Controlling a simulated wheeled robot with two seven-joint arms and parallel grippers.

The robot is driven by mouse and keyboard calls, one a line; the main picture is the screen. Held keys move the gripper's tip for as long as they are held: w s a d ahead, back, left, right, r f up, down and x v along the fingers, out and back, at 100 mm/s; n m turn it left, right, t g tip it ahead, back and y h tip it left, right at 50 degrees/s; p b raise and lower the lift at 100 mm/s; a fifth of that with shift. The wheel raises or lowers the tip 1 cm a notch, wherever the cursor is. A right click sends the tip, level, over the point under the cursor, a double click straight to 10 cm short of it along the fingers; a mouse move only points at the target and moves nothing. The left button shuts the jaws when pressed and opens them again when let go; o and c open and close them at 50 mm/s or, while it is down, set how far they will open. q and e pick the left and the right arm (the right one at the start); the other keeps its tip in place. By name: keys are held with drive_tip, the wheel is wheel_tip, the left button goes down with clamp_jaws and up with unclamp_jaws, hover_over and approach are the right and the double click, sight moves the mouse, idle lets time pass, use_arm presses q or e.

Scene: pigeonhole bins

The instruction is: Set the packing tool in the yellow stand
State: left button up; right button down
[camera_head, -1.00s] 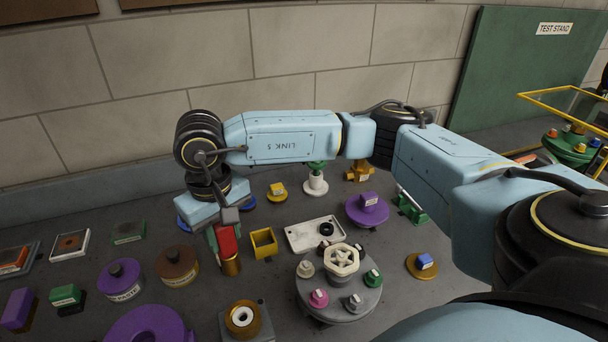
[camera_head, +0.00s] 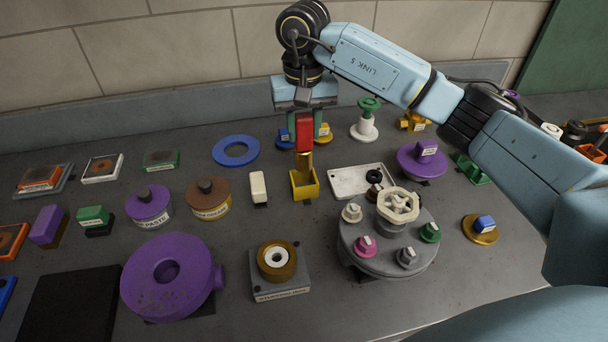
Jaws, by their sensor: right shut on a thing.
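The packing tool (camera_head: 304,133) has a red handle and a brass lower end. My right gripper (camera_head: 305,124) is shut on the red handle and holds the tool upright, pointing down. The yellow stand (camera_head: 306,192) is a small open-topped box on the bench, directly below the gripper. The brass end overlaps the stand's opening; its tip is hard to make out, so I cannot tell how deep it sits or whether it touches the bottom. My left gripper is not in view.
A white cream block (camera_head: 258,187) stands just left of the stand, and a white tray (camera_head: 350,181) just right. A grey turntable with knobs (camera_head: 372,262) is at front right. Purple and brown jars stand further left.

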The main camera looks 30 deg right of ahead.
sight(304, 116)
drive_tip(key=shift+f, duration=3.6)
drive_tip(key=shift+f, duration=0.15)
drive_tip(key=c, duration=1)
unclamp_jaws()
wheel_tip(304, 116, up, 12)
drive_tip(key=shift+r, duration=0.2)
